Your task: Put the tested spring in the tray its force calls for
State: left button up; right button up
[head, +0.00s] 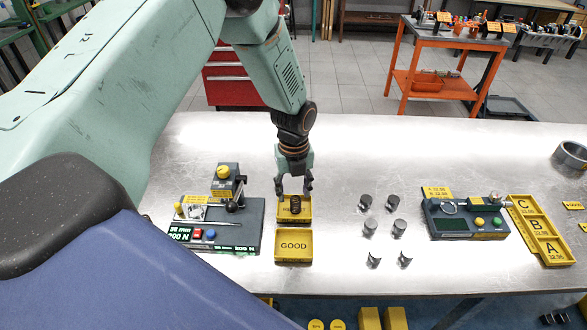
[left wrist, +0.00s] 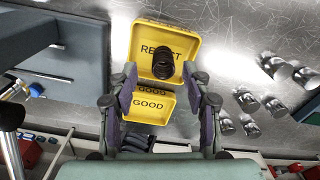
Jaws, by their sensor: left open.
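The dark coil spring (head: 295,202) stands in the yellow REJECT tray (head: 283,217); the left wrist view shows the spring (left wrist: 163,63) near the middle of that tray (left wrist: 146,35). The yellow GOOD tray (head: 293,246) is empty, just in front of the REJECT tray. My left gripper (head: 294,188) points down over the REJECT tray, and its fingers (left wrist: 158,78) are apart with nothing held between them. The spring tester (head: 235,230) stands to the left, its displays reading about 36 mm and 200 N. My right gripper is out of view.
Several small grey metal cylinders (head: 370,228) stand right of the trays. Further right are a gauge box (head: 465,220) and a yellow tray lettered A, B and C (head: 540,232). A metal ring (head: 571,157) lies at the right edge. The bench behind the trays is clear.

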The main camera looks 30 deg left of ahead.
pick_arm(q)
notch_tip(320, 180, up, 9)
jog(key=shift+d+f+b, duration=0.15)
jog(key=shift+b, duration=0.25)
